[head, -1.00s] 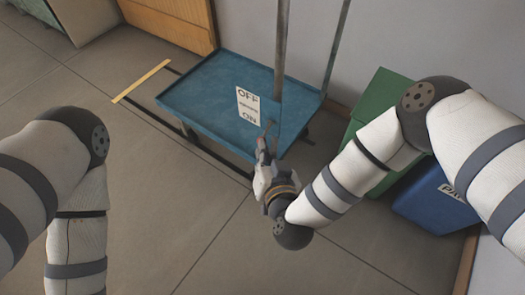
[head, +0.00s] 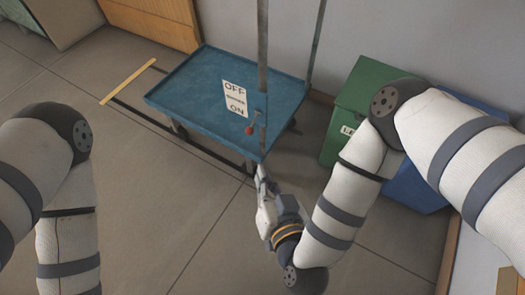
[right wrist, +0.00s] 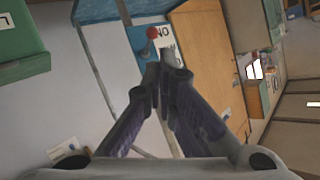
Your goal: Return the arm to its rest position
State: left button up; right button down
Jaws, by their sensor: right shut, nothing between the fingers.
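My right gripper (head: 262,180) is shut and empty, just in front of the near corner of a blue cart (head: 200,85). In the right wrist view its fingers (right wrist: 165,75) meet at the tips. A white OFF/ON sign (head: 235,98) is on the cart's post. A small red-knobbed lever (head: 250,129) sits by the ON end of the sign, apart from the gripper. The red knob also shows in the right wrist view (right wrist: 153,33), beyond the fingertips. Of my left arm, only links show at the left; its gripper is out of view.
A green bin (head: 352,100) and a blue bin (head: 412,190) stand against the wall at the right, partly behind my right arm. A wooden cabinet (head: 155,22) is at the back. Open tiled floor (head: 150,215) lies in front of the cart.

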pick_arm(q)
jog(key=w+r+t+p, duration=0.3)
jog(key=w+r+p, duration=0.4)
jog(key=r, duration=0.1)
jog(key=shift+w+r+p, duration=0.35)
pick_arm(e)
jog(key=s+d+g+h, duration=0.1)
jog(key=s+d+g, duration=0.4)
jog(key=s, duration=0.5)
jog(key=s+d+r+n+g+h, duration=0.1)
jog(key=s+d+g, duration=0.4)
jog(key=s, duration=0.5)
jog(key=s+d+r+g+h, duration=0.1)
jog(key=s+d+g, duration=0.5)
jog(key=s+d, duration=0.3)
jog(key=shift+s+r, duration=0.2)
jog(key=shift+s, duration=0.7)
